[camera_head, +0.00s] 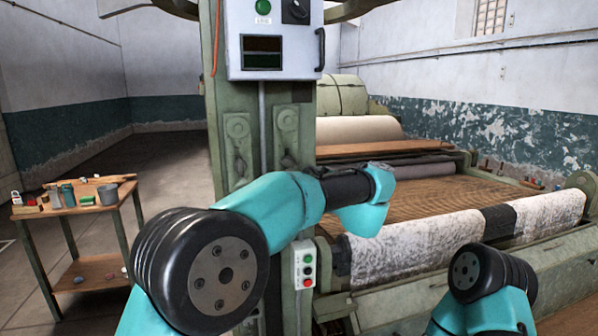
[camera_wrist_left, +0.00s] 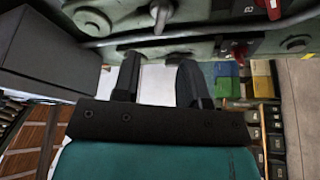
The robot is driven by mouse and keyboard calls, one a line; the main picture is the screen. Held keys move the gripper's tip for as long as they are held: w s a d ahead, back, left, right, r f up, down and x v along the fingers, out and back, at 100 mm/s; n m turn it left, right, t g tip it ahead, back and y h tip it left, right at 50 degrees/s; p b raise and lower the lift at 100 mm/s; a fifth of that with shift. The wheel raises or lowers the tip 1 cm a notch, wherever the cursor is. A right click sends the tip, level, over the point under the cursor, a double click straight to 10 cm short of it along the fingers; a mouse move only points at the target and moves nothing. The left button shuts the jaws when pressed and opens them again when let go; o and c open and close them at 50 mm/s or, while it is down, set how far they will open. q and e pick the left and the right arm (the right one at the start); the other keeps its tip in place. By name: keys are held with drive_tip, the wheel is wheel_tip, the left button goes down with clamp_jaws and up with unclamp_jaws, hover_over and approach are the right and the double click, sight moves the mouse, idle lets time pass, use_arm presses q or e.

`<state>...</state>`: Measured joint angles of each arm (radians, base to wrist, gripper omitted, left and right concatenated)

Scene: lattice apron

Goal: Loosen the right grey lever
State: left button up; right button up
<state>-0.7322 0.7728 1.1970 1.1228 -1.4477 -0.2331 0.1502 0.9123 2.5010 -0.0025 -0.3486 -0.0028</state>
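Two grey levers on round hubs are mounted side by side on the green column in the head view. The left grey lever (camera_head: 238,140) and the right grey lever (camera_head: 288,125) both appear to hang down, the right one's lower part close to my left arm. In the left wrist view a grey lever (camera_wrist_left: 161,14) sticks out near the top edge; I cannot tell which of the two it is. My left gripper (camera_wrist_left: 160,75) is open and empty, its fingers apart from that lever. In the head view its fingers are hidden. My right gripper is not in view.
A control box (camera_head: 273,40) with a green button is above the levers; a small button box (camera_head: 304,264) is lower down. A red-handled part (camera_wrist_left: 272,9) shows in the left wrist view. A white patterned roll (camera_head: 430,240) lies at right, a tool table (camera_head: 75,210) at left.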

use_arm(q)
drive_tip(key=v, duration=0.8)
drive_tip(key=shift+s+d, duration=0.25)
